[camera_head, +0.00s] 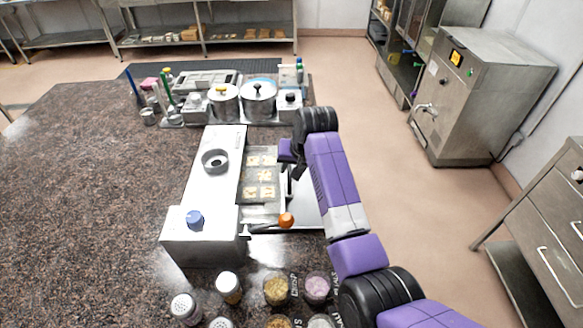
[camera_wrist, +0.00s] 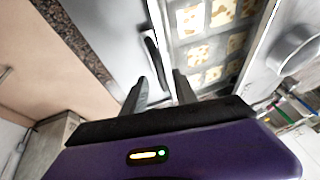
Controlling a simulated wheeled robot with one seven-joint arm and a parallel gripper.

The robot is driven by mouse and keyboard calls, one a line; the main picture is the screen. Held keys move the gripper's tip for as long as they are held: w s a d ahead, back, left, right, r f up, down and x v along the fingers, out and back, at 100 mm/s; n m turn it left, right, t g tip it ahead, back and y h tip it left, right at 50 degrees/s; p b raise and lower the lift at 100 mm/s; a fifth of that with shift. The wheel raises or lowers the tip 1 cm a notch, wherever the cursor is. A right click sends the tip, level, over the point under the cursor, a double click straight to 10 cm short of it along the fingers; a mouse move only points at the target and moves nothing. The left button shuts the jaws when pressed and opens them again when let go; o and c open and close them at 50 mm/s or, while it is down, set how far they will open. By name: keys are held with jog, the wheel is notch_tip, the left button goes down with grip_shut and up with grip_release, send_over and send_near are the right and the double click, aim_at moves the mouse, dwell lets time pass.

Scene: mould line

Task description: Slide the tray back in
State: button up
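The steel tray (camera_head: 303,211) sticks out from the right side of the long white machine (camera_head: 228,165). A mould plate with pale, patterned pieces (camera_head: 261,175) lies beside the machine body, and it also shows in the wrist view (camera_wrist: 205,50). A dark bar handle (camera_wrist: 153,58) stands ahead of my gripper in the wrist view. My gripper (camera_wrist: 160,80) has its fingers apart, with the handle between or just beyond their tips; I cannot tell if they touch it. In the head view my gripper (camera_head: 292,160) is over the tray's right part, and my arm hides some of it.
An orange knob (camera_head: 286,220) is at the machine's near end. Jars of toppings (camera_head: 277,289) and shakers (camera_head: 186,308) stand in front. Pots (camera_head: 258,97) and utensils stand behind. The floor on the right is clear up to a steel cabinet (camera_head: 479,95).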

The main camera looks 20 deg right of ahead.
jog(key=shift+x, duration=0.95)
grip_shut()
dwell(0.8)
